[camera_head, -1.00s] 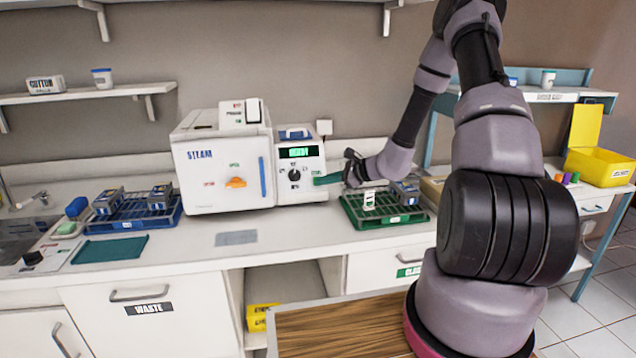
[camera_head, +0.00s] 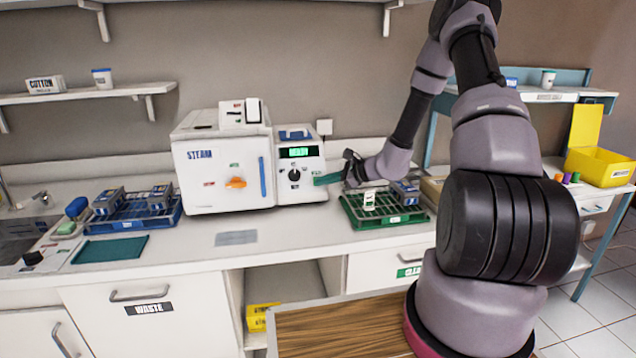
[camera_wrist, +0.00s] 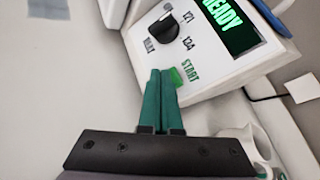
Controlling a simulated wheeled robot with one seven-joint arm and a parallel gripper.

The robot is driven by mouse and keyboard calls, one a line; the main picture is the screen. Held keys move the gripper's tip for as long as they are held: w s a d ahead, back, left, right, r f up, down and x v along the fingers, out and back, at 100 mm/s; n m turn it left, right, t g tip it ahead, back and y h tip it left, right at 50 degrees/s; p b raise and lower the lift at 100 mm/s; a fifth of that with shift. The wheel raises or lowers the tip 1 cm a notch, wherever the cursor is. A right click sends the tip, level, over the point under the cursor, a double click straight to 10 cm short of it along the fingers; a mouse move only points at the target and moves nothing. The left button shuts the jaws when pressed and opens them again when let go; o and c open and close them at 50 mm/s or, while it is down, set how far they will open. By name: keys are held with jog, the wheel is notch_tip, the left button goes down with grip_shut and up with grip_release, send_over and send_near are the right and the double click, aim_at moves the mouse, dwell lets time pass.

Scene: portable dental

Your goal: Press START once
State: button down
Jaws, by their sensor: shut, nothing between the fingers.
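The steam steriliser (camera_head: 228,168) stands on the counter with its control panel (camera_head: 300,172) on its right side. The panel's display (camera_wrist: 228,22) reads READY in green. In the wrist view a black dial (camera_wrist: 162,28) sits beside the marks 121 and 134. The green START button (camera_wrist: 177,77) is below the START label (camera_wrist: 189,70). My gripper (camera_wrist: 164,72) is shut and empty, its green fingertips at the button and partly covering it. I cannot tell whether they touch it. In the head view my gripper (camera_head: 318,181) reaches the panel's lower right edge.
A green rack (camera_head: 385,222) stands under my wrist, holding a white item and blue-grey packs. A blue rack (camera_head: 130,222) with packs is left of the steriliser. A teal mat (camera_head: 110,249) and a grey patch (camera_head: 236,238) lie on the counter. The counter front centre is clear.

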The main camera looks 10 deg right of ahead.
jog(key=shift+w+f, duration=0.2)
jog(key=shift+w, duration=0.15)
dwell(0.3)
jog(key=shift+s, duration=0.1)
jog(key=shift+s+r, duration=0.45)
jog(key=shift+s, duration=0.2)
jog(key=s, duration=0.1)
jog(key=s+r, duration=0.1)
jog(key=s, duration=0.1)
jog(key=s+r, duration=0.1)
jog(key=shift+s+r, duration=0.15)
jog(key=shift+r, duration=0.1)
dwell(0.4)
dwell(0.4)
